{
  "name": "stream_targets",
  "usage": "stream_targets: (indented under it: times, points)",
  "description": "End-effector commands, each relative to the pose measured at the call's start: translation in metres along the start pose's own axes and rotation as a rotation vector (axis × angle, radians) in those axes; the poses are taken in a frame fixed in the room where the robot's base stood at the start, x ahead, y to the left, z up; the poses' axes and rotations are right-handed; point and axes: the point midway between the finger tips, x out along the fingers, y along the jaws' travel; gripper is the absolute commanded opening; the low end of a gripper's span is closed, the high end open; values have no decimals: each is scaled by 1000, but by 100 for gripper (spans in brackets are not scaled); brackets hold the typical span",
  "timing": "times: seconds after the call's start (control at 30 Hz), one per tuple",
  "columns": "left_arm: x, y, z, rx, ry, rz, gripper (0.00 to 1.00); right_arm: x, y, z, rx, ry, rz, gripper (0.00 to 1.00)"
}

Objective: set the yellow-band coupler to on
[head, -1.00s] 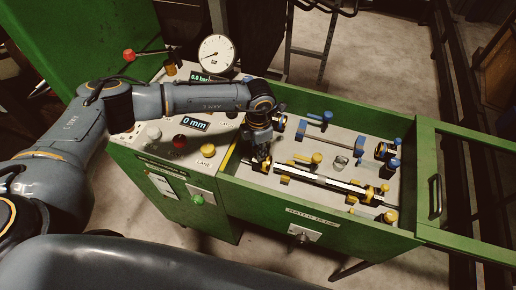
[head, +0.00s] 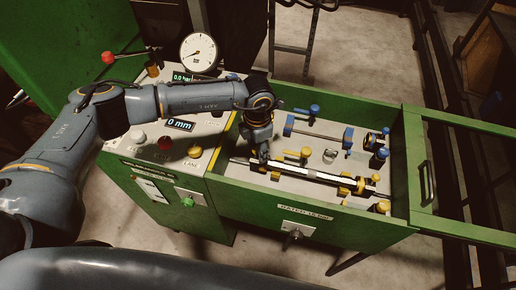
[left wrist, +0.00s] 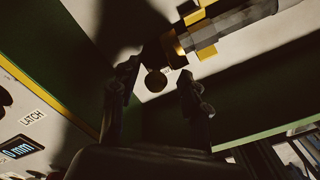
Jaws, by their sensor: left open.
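A long black-and-silver bar with yellow bands (head: 310,174) lies along the near side of the green tray. Several yellow fittings sit along it, including a yellow knob (head: 305,152) behind it. I cannot tell for certain which part is the yellow-band coupler. My left gripper (head: 263,158) points down at the bar's left end and hides part of it. In the left wrist view the gripper (left wrist: 158,76) is open, with a small dark round knob (left wrist: 156,82) showing between its fingertips. A yellow-banded fitting (left wrist: 202,34) is just beyond the right finger. My right gripper is out of view.
The green tray's walls (head: 300,215) surround the parts. Blue-knobbed fittings (head: 348,138) and a small clear cup (head: 330,155) lie behind the bar. A control panel with a gauge (head: 198,50) and a yellow button (head: 194,152) stands left. A green-framed gate (head: 465,125) is at right.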

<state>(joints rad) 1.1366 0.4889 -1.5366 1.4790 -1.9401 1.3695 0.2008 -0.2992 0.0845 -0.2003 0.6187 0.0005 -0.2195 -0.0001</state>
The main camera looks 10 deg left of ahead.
Motion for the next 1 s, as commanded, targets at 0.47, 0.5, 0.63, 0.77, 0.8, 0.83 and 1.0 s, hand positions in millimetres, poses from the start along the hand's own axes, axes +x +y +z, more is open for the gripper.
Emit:
stream_targets:
  times: [0.47,0.5,0.63,0.77,0.8,0.83,1.0]
  points:
    - [-91,-1,2,3,-4,2,46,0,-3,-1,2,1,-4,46]
    - [-98,-1,2,3,-4,1,46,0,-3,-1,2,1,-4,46]
    - [-110,-2,2,2,-3,0,46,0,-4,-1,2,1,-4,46]
    - [-116,-2,2,2,-1,0,46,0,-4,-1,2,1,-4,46]
    - [-116,-2,2,2,-1,0,46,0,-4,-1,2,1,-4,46]
    - [-116,-2,2,2,-1,0,46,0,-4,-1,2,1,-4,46]
    - [-116,-2,2,2,-1,-1,46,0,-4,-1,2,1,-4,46]
